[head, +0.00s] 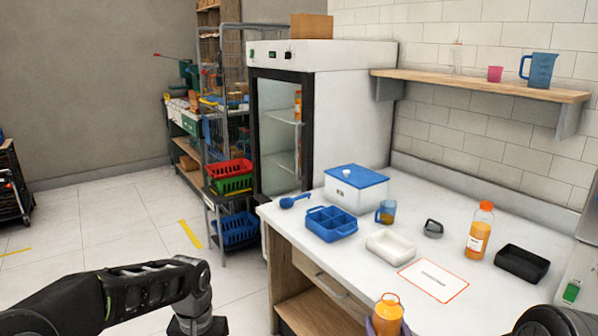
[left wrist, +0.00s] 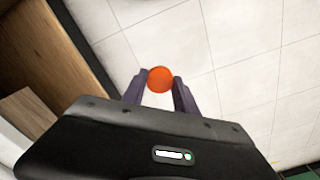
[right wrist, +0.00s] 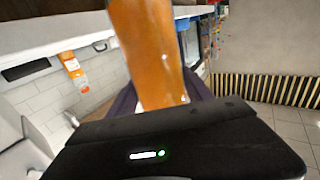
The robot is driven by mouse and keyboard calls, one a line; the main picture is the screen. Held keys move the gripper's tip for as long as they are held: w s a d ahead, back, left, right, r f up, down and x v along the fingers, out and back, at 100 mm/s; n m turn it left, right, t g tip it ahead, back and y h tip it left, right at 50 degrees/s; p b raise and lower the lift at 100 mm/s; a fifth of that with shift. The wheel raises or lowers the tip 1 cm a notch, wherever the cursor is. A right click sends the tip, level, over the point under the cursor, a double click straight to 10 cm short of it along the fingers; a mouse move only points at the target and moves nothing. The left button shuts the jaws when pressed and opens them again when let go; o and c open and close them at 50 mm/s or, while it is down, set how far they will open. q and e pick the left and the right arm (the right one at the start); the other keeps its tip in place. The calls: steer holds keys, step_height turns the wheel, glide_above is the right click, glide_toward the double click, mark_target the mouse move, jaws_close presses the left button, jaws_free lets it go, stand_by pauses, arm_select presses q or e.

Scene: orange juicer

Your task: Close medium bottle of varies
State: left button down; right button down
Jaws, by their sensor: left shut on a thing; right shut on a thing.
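My right gripper (right wrist: 160,92) is shut around a bottle of orange juice (right wrist: 148,45). In the head view this bottle (head: 387,314) shows at the bottom edge, in front of the counter, with a purple finger beside it. Its lower part is cut off, and I cannot clearly tell whether its mouth is bare. My left gripper (left wrist: 160,84) is shut on a round orange cap (left wrist: 160,79), held over the floor, apart from the bottle. In the head view my left arm comes in low at the left, its fingers out of frame.
On the counter (head: 300,222) stand another capped juice bottle (head: 479,232), a black tray (head: 521,263), a white tray (head: 390,246), a blue divided box (head: 331,224) and a white box with blue lid (head: 356,189). A label sheet (head: 433,280) lies near the front edge.

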stand_by(0.5)
steer(key=s+a+f+n+g+y, duration=0.2)
steer(key=s+a+f+n+y, duration=0.1)
steer(key=a, duration=0.4)
steer(key=s+a+f+n+g+y, duration=0.2)
steer(key=s+a+f+n+y, duration=0.1)
steer(key=s+a+n+y, duration=0.2)
steer(key=s+a+y, duration=0.2)
steer(key=a+y, duration=0.1)
steer(key=shift+s+a+f+y, duration=0.25)
steer(key=shift+s+f+y, duration=0.05)
steer(key=shift+f, duration=0.05)
steer(key=w+d+r+m+t+h, duration=0.1)
steer(key=w+d+r+m+h, duration=0.1)
steer(key=w+d+h, duration=0.1)
steer(key=w+d+r+m+t+h, duration=0.1)
steer(key=w+d+r+m+h, duration=0.1)
steer(key=d, duration=0.5)
steer(key=w+d+r+m+t+h, duration=0.2)
steer(key=w+d+m+h, duration=0.2)
steer(key=w+d+h, duration=0.1)
steer(key=shift+w+d+r+h, duration=0.3)
steer(key=shift+r+h, duration=0.1)
steer(key=shift+h, duration=0.4)
